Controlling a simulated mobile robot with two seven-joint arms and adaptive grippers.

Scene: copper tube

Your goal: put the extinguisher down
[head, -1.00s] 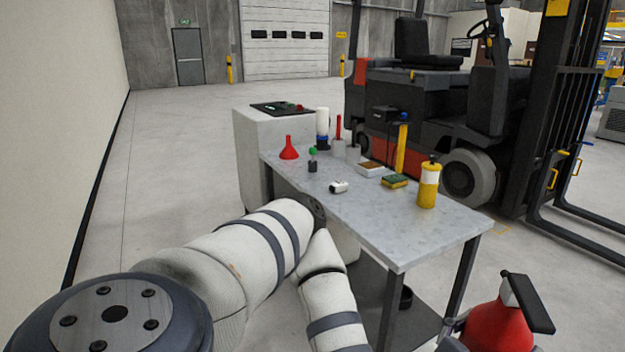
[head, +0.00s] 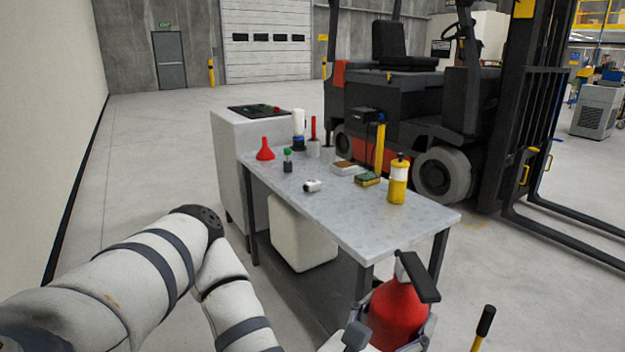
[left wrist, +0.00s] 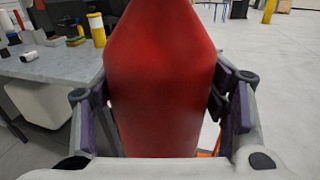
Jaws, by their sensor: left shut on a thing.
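The red extinguisher (head: 396,312) with a black handle shows at the bottom right of the head view, in front of the near end of the grey table. Its lower part is out of the picture there. My left gripper (head: 392,335) is shut on it. In the left wrist view the extinguisher's red body (left wrist: 160,80) fills the middle, between the two fingers of my left gripper (left wrist: 160,112). Its base is hidden in both views. My right gripper is not in view.
The grey table (head: 345,215) carries a yellow and white bottle (head: 398,182), a red funnel (head: 265,150) and several small things. A white container (head: 300,235) is under it. A forklift (head: 430,120) stands behind. A black-handled yellow tool (head: 484,325) is at the bottom right.

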